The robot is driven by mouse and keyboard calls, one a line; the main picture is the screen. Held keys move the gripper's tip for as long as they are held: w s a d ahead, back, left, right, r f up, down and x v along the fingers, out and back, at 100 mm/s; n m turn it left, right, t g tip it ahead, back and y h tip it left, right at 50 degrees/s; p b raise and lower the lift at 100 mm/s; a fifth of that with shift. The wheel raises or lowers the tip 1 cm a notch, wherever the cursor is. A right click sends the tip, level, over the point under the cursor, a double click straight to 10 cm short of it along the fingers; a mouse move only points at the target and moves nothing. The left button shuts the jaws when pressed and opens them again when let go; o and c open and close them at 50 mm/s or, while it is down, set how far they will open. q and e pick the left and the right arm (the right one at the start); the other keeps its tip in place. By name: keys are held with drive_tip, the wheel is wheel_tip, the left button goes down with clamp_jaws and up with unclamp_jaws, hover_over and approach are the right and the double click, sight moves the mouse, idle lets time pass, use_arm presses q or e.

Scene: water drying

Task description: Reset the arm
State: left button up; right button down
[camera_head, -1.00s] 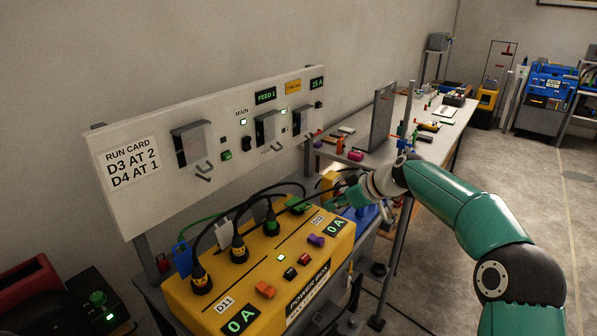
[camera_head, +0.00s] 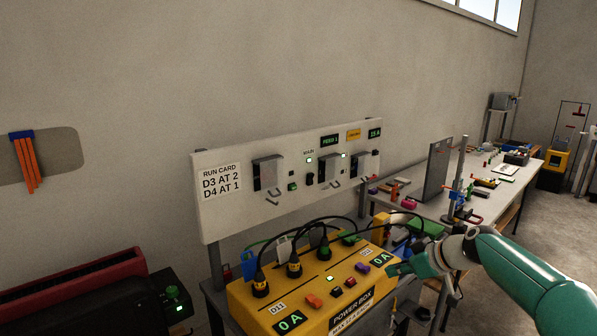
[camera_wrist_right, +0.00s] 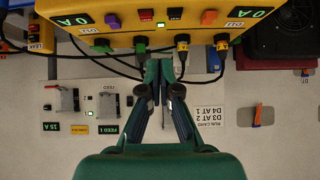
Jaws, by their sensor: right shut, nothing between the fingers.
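My right gripper (camera_head: 398,269) is at the right end of the yellow power box (camera_head: 258,323), its fingers small in the head view. In the right wrist view the right gripper (camera_wrist_right: 159,66) is shut and empty; its dark fingers meet below the edge of the power box (camera_wrist_right: 128,38). I cannot tell whether it touches the box or a cable. My left gripper is not in view.
A grey switch panel with a run card (camera_head: 221,182) stands behind the box. A long workbench (camera_head: 487,207) is to the right; a red-and-black machine (camera_head: 75,282) is at the left.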

drive_tip(key=s+a+f+m+g, duration=0.1)
drive_tip(key=s+a+f+g, duration=0.1)
drive_tip(key=s+f, duration=0.5)
drive_tip(key=s+a+f+g, duration=0.2)
drive_tip(key=s+f, duration=0.1)
drive_tip(key=f, duration=0.8)
drive_tip(key=s+a+f+m+g, duration=0.1)
drive_tip(key=s+a+f+g, duration=0.15)
drive_tip(key=s+f, duration=0.45)
drive_tip(key=s+a+f+m+h, duration=0.1)
drive_tip(key=s+f+m, duration=0.3)
drive_tip(key=s, duration=0.7)
drive_tip(key=s+a+f+m+h, duration=0.1)
drive_tip(key=s+a+f+m, duration=0.2)
drive_tip(key=s+f, duration=0.5)
drive_tip(key=s+m, duration=0.1)
drive_tip(key=s, duration=0.2)
drive_tip(key=shift+a+f, duration=0.15)
drive_tip(key=shift+f, duration=0.25)
